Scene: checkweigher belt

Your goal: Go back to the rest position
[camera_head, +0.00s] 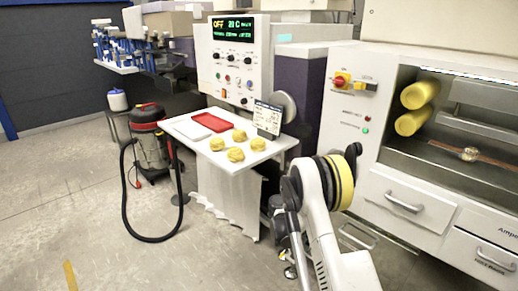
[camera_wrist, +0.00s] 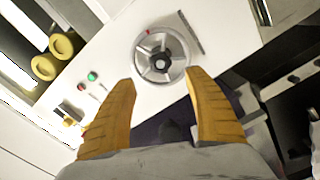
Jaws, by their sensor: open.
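My gripper (camera_wrist: 161,78) shows in the wrist view as two yellow-orange ribbed fingers, spread wide apart with nothing held between them. Beyond the fingertips is a round metal handwheel (camera_wrist: 162,55) with spokes, on a white machine panel. Whether the fingers touch the wheel cannot be told, but no grip on it shows. In the head view my white arm (camera_head: 325,225) rises from the lower right, in front of the machines, with a yellow and black band at its bend. The fingers cannot be made out there.
A white table (camera_head: 261,155) holds several yellow dough-like lumps, a red tray (camera_head: 211,121) and a small sign (camera_head: 267,118). Behind stands a control panel (camera_head: 233,60). A white machine with yellow rolls (camera_head: 417,108) is on the right. A vacuum cleaner (camera_head: 150,145) stands left; floor at front left is clear.

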